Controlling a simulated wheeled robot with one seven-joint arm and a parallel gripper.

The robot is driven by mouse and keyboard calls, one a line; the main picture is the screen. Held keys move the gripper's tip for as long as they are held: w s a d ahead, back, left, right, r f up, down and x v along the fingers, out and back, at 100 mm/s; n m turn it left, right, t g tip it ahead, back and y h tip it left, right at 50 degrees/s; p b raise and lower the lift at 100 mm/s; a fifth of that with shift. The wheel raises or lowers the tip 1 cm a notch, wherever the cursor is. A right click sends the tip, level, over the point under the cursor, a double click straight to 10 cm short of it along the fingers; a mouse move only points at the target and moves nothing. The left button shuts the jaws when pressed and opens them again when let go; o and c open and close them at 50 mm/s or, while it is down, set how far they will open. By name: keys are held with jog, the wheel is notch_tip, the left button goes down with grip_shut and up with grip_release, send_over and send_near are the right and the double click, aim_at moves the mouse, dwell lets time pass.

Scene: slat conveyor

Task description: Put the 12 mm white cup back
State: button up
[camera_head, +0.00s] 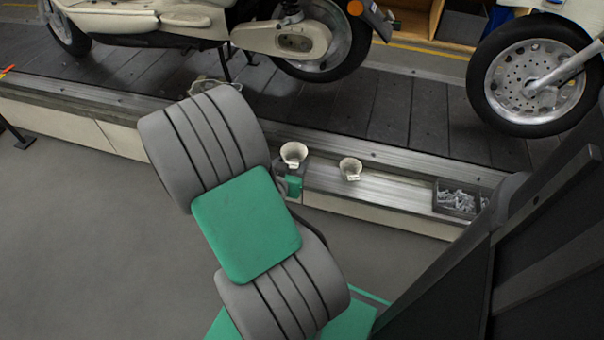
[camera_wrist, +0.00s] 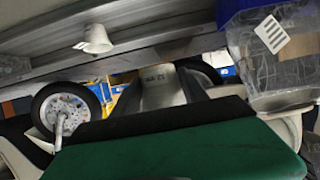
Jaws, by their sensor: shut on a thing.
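Two white cups show on the metal ledge side in the head view. The left white cup (camera_head: 293,153) is upright at the end of my arm, and my gripper (camera_head: 289,168) is shut on it, low on its body. The fingertips are small and partly hidden here. The right white cup (camera_head: 350,168) stands apart on the ledge, a short way to the right. The wrist view is upside down; one white cup (camera_wrist: 97,40) shows there on the ledge, apart from my gripper. No size marking is readable.
The metal ledge (camera_head: 400,193) runs along the slat conveyor (camera_head: 400,110), with bare room right of the right cup. A dark tray of metal parts (camera_head: 457,198) sits farther right. Scooters stand behind. A labelled, clear-wrapped box (camera_wrist: 275,60) is close in the wrist view.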

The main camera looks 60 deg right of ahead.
jog(key=s+d+f+m+g+b, duration=0.1)
jog(key=s+d+f+g, duration=0.1)
jog(key=s, duration=0.4)
jog(key=shift+s+m, duration=0.25)
jog(key=shift+m, duration=0.15)
jog(key=w+d+f+b, duration=0.1)
jog(key=w+d, duration=0.1)
jog(key=w+d+f+b, duration=0.1)
jog(key=d+f, duration=0.1)
jog(key=w+d+f+b, duration=0.1)
jog(key=w+d, duration=0.1)
jog(key=shift+w+f, duration=0.15)
jog(key=shift+w, duration=0.2)
jog(key=w+d+f+b, duration=0.2)
jog(key=f, duration=0.1)
jog(key=w+d+f+b, duration=0.1)
jog(key=f, duration=0.1)
jog(key=shift+w+d, duration=0.15)
jog(key=shift+d, duration=0.1)
jog(key=shift+w+d+f+b, duration=0.1)
jog(key=shift+f+b, duration=0.65)
jog(key=shift+f, duration=0.25)
jog(key=shift+w+d+f+b, duration=0.1)
jog(key=shift+f+b, duration=0.6)
jog(key=shift+f, duration=0.25)
jog(key=o, duration=1.3)
jog(key=shift+r, duration=0.1)
